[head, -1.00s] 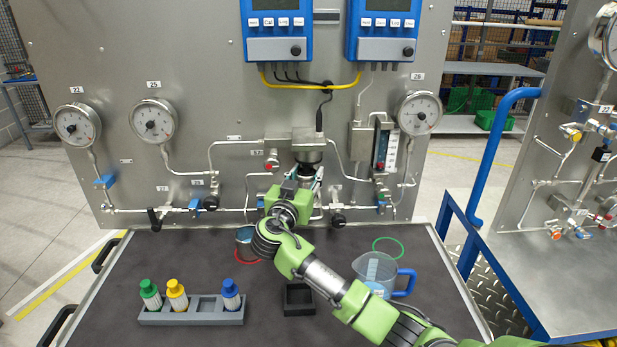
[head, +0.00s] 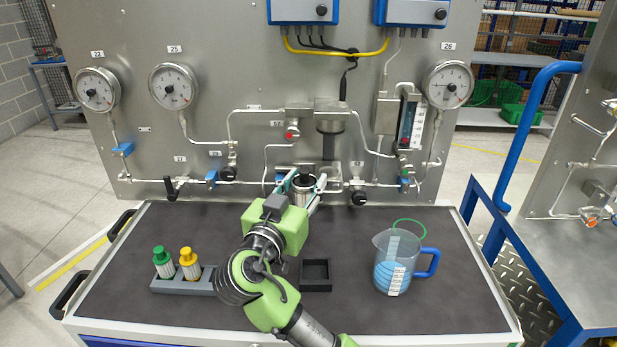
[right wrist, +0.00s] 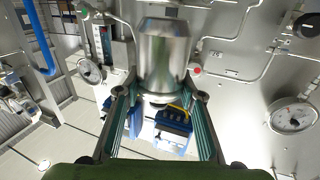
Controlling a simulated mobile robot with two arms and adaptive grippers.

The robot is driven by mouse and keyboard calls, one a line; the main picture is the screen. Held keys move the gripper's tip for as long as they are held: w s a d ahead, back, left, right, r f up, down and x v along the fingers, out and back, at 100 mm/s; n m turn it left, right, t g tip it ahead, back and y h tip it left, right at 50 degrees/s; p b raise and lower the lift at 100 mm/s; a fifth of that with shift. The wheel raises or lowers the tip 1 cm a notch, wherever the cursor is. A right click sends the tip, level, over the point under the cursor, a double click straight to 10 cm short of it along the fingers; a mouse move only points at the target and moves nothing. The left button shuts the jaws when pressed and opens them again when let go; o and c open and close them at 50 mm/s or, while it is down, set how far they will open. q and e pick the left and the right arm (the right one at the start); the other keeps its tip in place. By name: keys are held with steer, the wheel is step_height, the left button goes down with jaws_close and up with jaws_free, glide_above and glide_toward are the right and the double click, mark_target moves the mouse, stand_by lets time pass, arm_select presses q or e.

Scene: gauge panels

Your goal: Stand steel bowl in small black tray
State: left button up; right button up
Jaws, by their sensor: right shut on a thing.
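The steel bowl (head: 304,184) is a shiny metal cylinder held between the fingers of my right gripper (head: 302,188), in front of the panel's lower pipes. It fills the upper middle of the right wrist view (right wrist: 165,58), with the right gripper's fingers (right wrist: 165,98) on both sides of it. The small black tray (head: 316,289) lies on the dark bench top, to the right of my right arm and nearer than the bowl. It looks empty. My left gripper is not in view.
A jug (head: 398,264) of blue liquid stands right of the tray, by a green ring (head: 409,226). A grey rack (head: 178,288) with green- and yellow-capped bottles is at left, partly behind my arm. A dark cylinder (head: 329,147) hangs from the panel fitting above. The bench's back left is clear.

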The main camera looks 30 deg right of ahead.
steer(key=s+a, duration=0.4)
steer(key=s, duration=0.2)
steer(key=shift+s+b, duration=0.35)
steer(key=shift+b, duration=0.05)
stand_by(0.5)
steer(key=s+d+f+n+t+y, duration=0.1)
steer(key=s+f+n+t+y, duration=0.3)
steer(key=f, duration=0.4)
steer(key=s+a+f+n+t+y, duration=0.2)
steer(key=s+a+f+n+y, duration=0.45)
steer(key=s+y, duration=0.3)
steer(key=w+d+r+m+g+h, duration=0.2)
steer(key=w+d+r+m+h, duration=0.1)
steer(key=w, duration=0.4)
steer(key=w+d+r+m+g+h, duration=0.2)
steer(key=w+d+r+m+h, duration=0.2)
steer(key=w+r+h, duration=0.2)
steer(key=w+d+r+m+g+h+p, duration=0.1)
steer(key=w+d+r+m+h, duration=0.2)
steer(key=w, duration=0.4)
steer(key=shift+w+d+r+m+g+h, duration=0.1)
steer(key=shift+w+r+m+g+h, duration=0.1)
steer(key=shift+r+h, duration=0.2)
steer(key=shift+w+d+r+m+g+h, duration=0.1)
steer(key=shift+w+r+g+h, duration=0.15)
steer(key=shift+r, duration=0.25)
steer(key=shift+w+a+r, duration=0.15)
steer(key=shift+w+r, duration=0.05)
steer(key=shift+r, duration=0.25)
